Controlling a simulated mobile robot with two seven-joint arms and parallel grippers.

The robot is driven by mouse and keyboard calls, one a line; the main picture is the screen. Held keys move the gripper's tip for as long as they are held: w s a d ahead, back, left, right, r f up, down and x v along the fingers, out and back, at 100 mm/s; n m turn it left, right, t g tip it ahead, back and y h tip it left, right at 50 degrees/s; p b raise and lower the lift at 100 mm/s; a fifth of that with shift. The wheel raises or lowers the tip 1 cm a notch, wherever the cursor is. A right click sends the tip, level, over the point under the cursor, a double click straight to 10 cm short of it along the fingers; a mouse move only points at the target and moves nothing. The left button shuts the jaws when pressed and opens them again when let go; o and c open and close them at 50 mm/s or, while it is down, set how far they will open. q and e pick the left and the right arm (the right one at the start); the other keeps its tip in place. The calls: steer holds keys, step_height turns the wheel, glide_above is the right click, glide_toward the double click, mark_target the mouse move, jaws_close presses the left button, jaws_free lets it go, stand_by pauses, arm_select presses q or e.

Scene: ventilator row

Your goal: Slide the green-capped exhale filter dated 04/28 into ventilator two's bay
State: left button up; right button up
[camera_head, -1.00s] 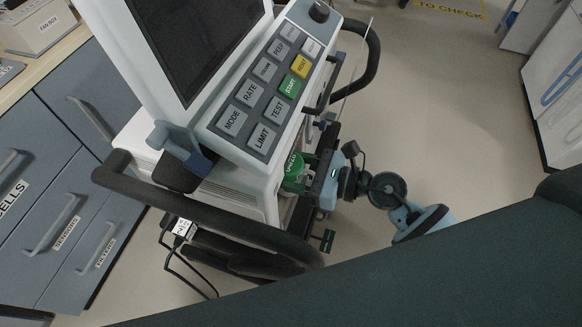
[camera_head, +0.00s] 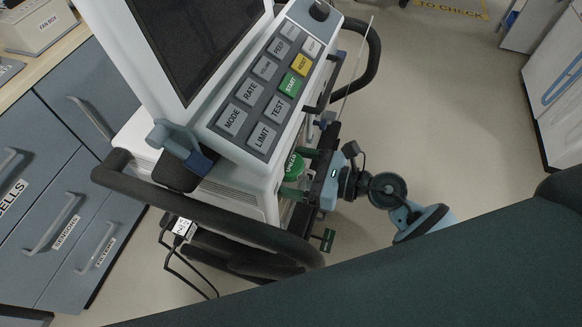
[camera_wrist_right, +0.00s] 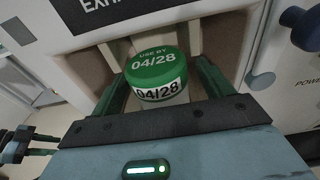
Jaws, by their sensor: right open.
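The filter's green cap (camera_wrist_right: 157,72), marked "USE BY 04/28", sits in a recessed bay (camera_wrist_right: 92,70) of the white ventilator, under a dark label starting "EXH". A white band on the cap also reads 04/28. The filter body is mostly hidden. The cap also shows in the head view (camera_head: 293,166) at the ventilator's side. My right gripper (camera_head: 303,172) is open, with its dark green fingers on either side of the cap and apart from it. At the lower left of the right wrist view is a blue and dark green part, possibly my left gripper (camera_wrist_right: 40,138); its jaws are unclear.
The ventilator's button panel (camera_head: 265,92) and screen are above the bay. A black handle bar (camera_head: 215,215) curves in front. A blue knob (camera_wrist_right: 305,28) sits right of the bay. Drawers (camera_head: 60,220) stand at left; floor at right is clear.

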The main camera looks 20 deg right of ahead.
steer(key=b+v, duration=0.1)
steer(key=v, duration=0.7)
steer(key=shift+b, duration=0.3)
steer(key=shift+a, duration=0.1)
